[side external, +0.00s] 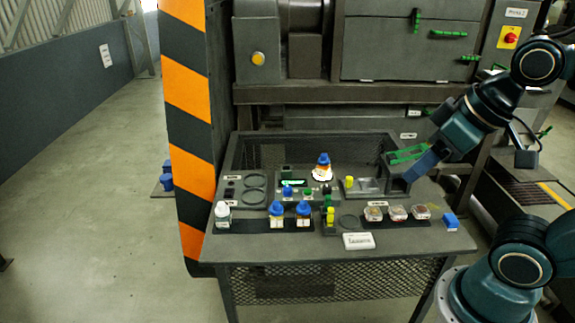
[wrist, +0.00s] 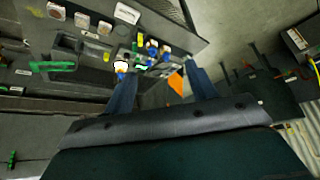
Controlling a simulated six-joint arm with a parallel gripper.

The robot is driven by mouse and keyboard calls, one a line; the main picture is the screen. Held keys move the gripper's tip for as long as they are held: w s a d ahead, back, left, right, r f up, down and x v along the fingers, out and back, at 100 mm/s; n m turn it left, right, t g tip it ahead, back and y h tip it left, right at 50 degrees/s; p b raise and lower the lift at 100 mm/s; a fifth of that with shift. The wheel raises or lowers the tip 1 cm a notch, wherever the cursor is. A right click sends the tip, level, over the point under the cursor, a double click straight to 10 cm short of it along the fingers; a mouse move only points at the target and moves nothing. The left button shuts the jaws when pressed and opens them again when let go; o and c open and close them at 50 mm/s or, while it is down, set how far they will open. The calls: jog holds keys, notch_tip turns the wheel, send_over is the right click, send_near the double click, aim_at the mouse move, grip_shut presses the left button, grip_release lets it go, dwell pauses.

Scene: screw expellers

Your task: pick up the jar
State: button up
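Several jars are in view, and I cannot tell which one the task means. One jar (side external: 322,167) with a blue cap and orange label stands on a bright white spot at the back of the bench. Two similar blue-capped jars, a left one (side external: 276,214) and a right one (side external: 303,213), stand upright on the front dark strip. A white bottle-like jar (side external: 222,214) stands at that strip's left end. My gripper (side external: 408,178) is above the bench's right side, apart from the jars. In the wrist view its blue fingers (wrist: 162,76) are spread with nothing held.
Small clear containers (side external: 397,212) and a blue block (side external: 450,221) occupy the bench's front right. A small green display (side external: 293,183) and a yellow-topped item (side external: 349,182) are near the rear jar. Green handles (side external: 406,154) are close to my gripper. A striped pillar (side external: 186,90) stands left.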

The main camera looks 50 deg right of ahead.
jog(key=shift+o, duration=0.5)
jog(key=w+d+r+m+g, duration=0.1)
jog(key=w+d+m, duration=0.35)
jog(key=w, duration=0.75)
jog(key=w+d+r+m+g, duration=0.25)
jog(key=w+d, duration=0.25)
jog(key=w, duration=0.6)
jog(key=w+d+f+m, duration=0.3)
jog(key=w+d+f, duration=0.1)
jog(key=d+f, duration=0.1)
jog(key=w+d+f+m+g, duration=0.1)
jog(key=w+d+f+m, duration=0.1)
jog(key=w+d+f, duration=0.3)
jog(key=w+d+f+m+g, duration=0.1)
jog(key=w+d+f+m, duration=0.2)
jog(key=f, duration=0.7)
jog(key=shift+w+d+f+m, duration=0.15)
jog(key=shift+w+d, duration=0.45)
jog(key=shift+d, duration=0.3)
jog(key=shift+w+d+r+m, duration=0.1)
jog(key=shift+w+d+m, duration=0.05)
jog(key=shift+w+d, duration=0.6)
jog(key=shift+s+d, duration=0.1)
jog(key=shift+s, duration=0.05)
